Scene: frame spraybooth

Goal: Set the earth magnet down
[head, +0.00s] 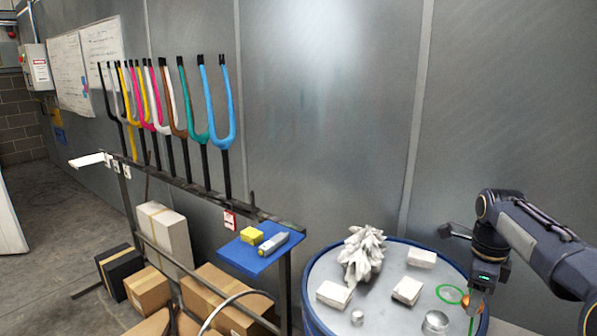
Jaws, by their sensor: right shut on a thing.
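My right gripper (476,294) comes in from the right, pointing down over the right side of the blue-rimmed drum (391,306). It is shut on a small copper-orange piece, which I take to be the earth magnet (473,302). A green loop of cable (449,293) lies beside it on the left, and a green strand hangs below. The fingers and piece overlap, so I cannot tell whether the magnet touches the drum top. My left gripper is not in view.
A white crumpled heap (361,254), several pale blocks (407,290) and a metal cup (436,323) stand on the drum. Left of it are a blue shelf (257,257) with small items, a rack of coloured forks (227,110) and cardboard boxes (148,290).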

